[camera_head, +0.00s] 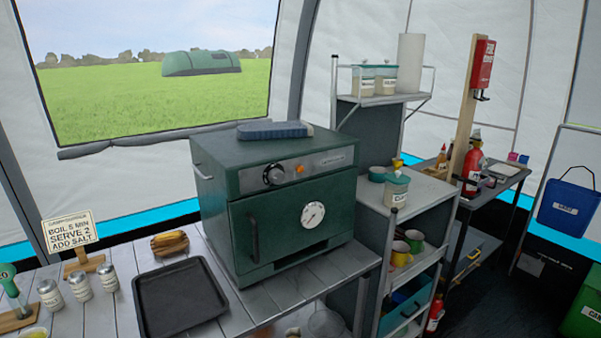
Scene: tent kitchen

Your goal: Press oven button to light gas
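A dark green oven (278,195) stands on the slatted table in the middle of the head view. An orange button (300,169) sits on its front panel, to the right of a black and silver knob (273,175). The oven door is shut and carries a round white dial (313,214) and a dark handle (253,238) at its left. No flame shows. Neither of my grippers is in view.
A black baking tray (181,299) lies left of the oven, with several shakers (79,283) and a sign (73,233) beyond. A blue folded item (274,130) lies on the oven. A grey shelf unit (422,192) stands close on the right.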

